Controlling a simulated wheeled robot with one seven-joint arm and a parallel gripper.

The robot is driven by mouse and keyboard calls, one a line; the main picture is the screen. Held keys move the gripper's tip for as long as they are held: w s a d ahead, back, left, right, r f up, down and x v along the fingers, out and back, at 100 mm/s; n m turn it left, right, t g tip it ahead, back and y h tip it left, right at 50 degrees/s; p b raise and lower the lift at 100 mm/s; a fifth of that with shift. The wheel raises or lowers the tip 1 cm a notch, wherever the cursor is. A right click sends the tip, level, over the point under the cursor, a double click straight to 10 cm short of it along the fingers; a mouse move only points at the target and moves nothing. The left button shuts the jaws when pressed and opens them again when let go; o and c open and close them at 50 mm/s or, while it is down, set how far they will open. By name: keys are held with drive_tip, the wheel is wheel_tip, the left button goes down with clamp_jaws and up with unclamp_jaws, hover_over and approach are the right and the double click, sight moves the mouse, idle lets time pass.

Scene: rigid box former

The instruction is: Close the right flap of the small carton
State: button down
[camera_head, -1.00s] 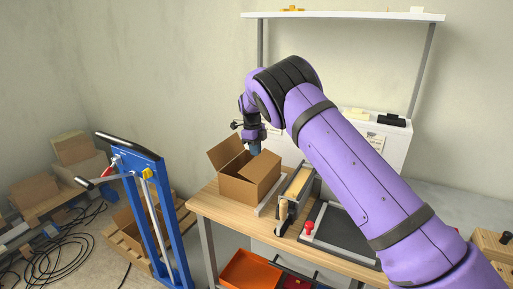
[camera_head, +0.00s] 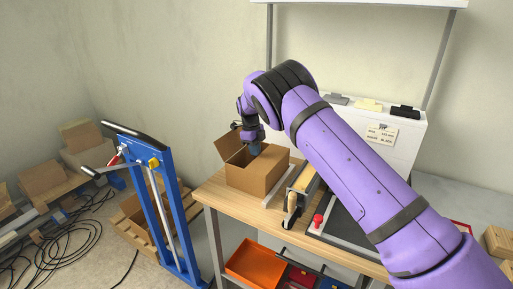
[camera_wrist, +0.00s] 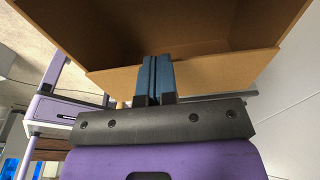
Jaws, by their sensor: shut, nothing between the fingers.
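The small carton (camera_head: 255,177) is an open-topped brown cardboard box standing near the left end of the wooden bench. Its left flap (camera_head: 230,145) stands up and leans outward. I cannot make out the right flap in the head view. My gripper (camera_head: 255,148) is at the carton's far top edge, its fingers pointing down. In the wrist view the blue fingers (camera_wrist: 156,78) are together and empty, in front of a tan cardboard panel (camera_wrist: 215,72) bordering the dark carton interior (camera_wrist: 200,25). I cannot tell whether they touch it, or whether it is a flap or a wall.
A bench device with a roller (camera_head: 297,193) and a red knob (camera_head: 318,219) stand right of the carton. A blue stand (camera_head: 160,200) is left of the bench. An orange bin (camera_head: 253,262) is below. My arm crosses over the bench's right side.

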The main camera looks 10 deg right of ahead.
drive_tip(key=shift+f, duration=0.3)
drive_tip(key=shift+r, duration=0.15)
idle(0.5)
drive_tip(key=shift+r, duration=0.65)
